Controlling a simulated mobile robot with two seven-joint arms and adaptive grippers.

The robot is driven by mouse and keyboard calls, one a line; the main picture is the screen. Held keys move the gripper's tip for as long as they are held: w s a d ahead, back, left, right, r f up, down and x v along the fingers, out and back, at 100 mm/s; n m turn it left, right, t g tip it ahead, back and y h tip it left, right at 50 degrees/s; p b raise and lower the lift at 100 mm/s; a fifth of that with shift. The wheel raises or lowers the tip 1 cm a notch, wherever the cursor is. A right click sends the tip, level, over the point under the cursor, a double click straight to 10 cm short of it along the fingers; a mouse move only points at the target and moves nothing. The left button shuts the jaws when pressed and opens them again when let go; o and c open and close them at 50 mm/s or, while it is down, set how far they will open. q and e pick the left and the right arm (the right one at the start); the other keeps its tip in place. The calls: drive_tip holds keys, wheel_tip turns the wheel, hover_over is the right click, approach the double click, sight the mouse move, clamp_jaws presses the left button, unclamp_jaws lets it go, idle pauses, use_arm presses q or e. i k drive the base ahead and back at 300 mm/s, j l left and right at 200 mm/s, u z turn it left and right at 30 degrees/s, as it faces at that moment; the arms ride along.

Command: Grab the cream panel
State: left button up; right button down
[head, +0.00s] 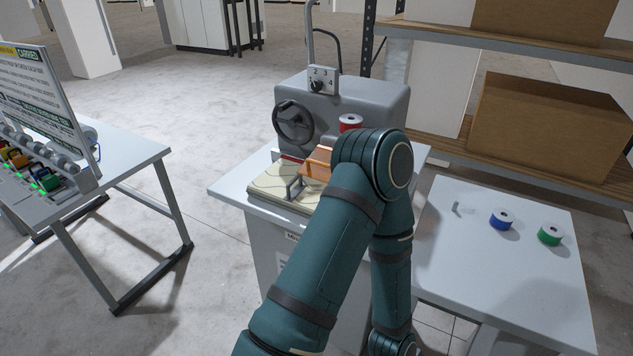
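The cream panel (268,184) lies flat on the pale top of the grey machine's stand, with curved stitch-like lines on its face. A small grey handle-like bracket (295,188) stands at its right part. An orange plate or frame (316,166) sits over or beside its right side; I cannot tell whether they touch. My teal arm crosses in front and hides the panel's right end. Its elbow is raised beside the machine and its forearm hangs down to the right of the stand. Neither of my grippers shows.
The grey machine (377,100) carries a handwheel (293,122), a numbered dial (322,80) and a red spool (350,122). A right-hand table (510,285) holds a blue spool (502,219) and a green spool (550,234). A left table (135,160) bears a sign board (45,95).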

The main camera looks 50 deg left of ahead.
sight(280, 185)
drive_tip(key=j+z, duration=0.1)
drive_tip(key=j, duration=0.3)
drive_tip(key=k+j, duration=0.15)
drive_tip(key=j, duration=0.2)
drive_tip(key=k+j+z, duration=0.15)
drive_tip(key=j, duration=0.25)
drive_tip(key=j+z, duration=0.1)
drive_tip(key=j, duration=0.3)
drive_tip(key=k+j, duration=0.15)
drive_tip(key=j, duration=0.2)
drive_tip(key=z, duration=0.05)
